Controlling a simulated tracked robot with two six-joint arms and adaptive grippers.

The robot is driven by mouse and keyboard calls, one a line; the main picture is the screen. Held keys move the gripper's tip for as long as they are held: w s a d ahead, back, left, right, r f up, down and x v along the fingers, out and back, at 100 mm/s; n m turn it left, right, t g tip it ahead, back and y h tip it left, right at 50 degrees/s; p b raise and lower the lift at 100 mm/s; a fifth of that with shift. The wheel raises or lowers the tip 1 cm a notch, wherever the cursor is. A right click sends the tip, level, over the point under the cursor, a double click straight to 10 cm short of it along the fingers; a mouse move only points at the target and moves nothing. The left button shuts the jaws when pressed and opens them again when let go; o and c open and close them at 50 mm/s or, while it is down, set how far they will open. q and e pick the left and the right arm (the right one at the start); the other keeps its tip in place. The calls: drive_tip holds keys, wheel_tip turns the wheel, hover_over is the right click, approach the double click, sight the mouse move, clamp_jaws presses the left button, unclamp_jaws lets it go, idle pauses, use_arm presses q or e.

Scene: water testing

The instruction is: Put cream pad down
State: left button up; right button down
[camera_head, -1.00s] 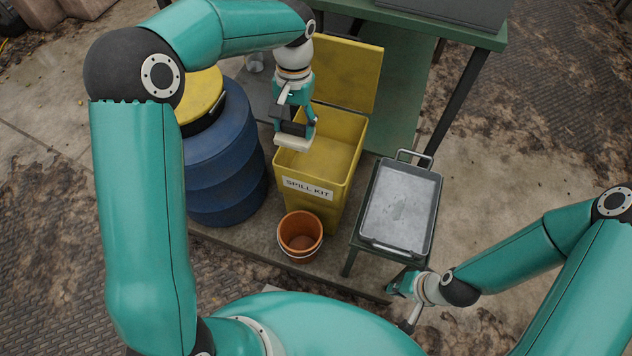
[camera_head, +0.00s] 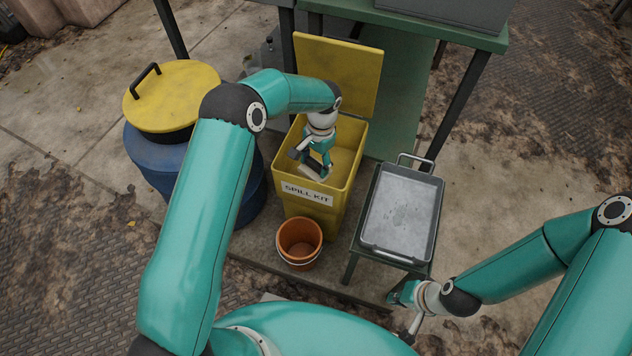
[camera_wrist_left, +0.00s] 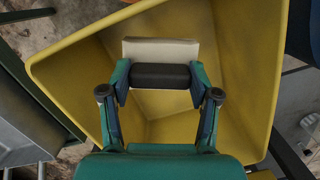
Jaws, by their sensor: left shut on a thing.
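The cream pad (camera_wrist_left: 160,50) is a pale block with a dark cylinder (camera_wrist_left: 160,76) along its near side. My left gripper (camera_head: 314,171) is shut on it, with a finger at each end of the dark cylinder. In the head view the pad (camera_head: 312,173) is small and partly hidden by the gripper. It is within the mouth of the open yellow spill kit bin (camera_head: 317,214), near the front wall. The bin walls (camera_wrist_left: 245,60) surround it in the left wrist view, with its floor below. My right gripper (camera_head: 406,301) is low beside the small table; its finger opening is unclear.
The bin's lid (camera_head: 338,72) stands open behind it. A blue barrel (camera_head: 155,165) with a yellow lid (camera_head: 172,95) is on the left. An orange bucket (camera_head: 300,241) stands in front. A grey tray (camera_head: 403,211) sits on a small table to the right.

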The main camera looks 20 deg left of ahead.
use_arm(q)
wheel_tip(320, 180, down, 9)
drive_tip(key=shift+f+b, duration=0.1)
drive_tip(key=shift+b, duration=0.45)
drive_tip(key=shift+s+f+b, duration=0.1)
drive_tip(key=shift+f+b, duration=0.55)
drive_tip(key=shift+b, duration=0.1)
drive_tip(key=o, duration=1.4)
drive_tip(key=shift+s+f, duration=0.1)
drive_tip(key=shift+r+p, duration=0.55)
drive_tip(key=shift+p, duration=0.1)
drive_tip(key=r, duration=0.4)
drive_tip(key=w+r+p, duration=0.1)
drive_tip(key=r, duration=0.3)
drive_tip(key=w+r+p, duration=0.1)
drive_tip(key=r, duration=0.3)
drive_tip(key=shift+d+r, duration=0.15)
drive_tip(key=shift+d, duration=0.2)
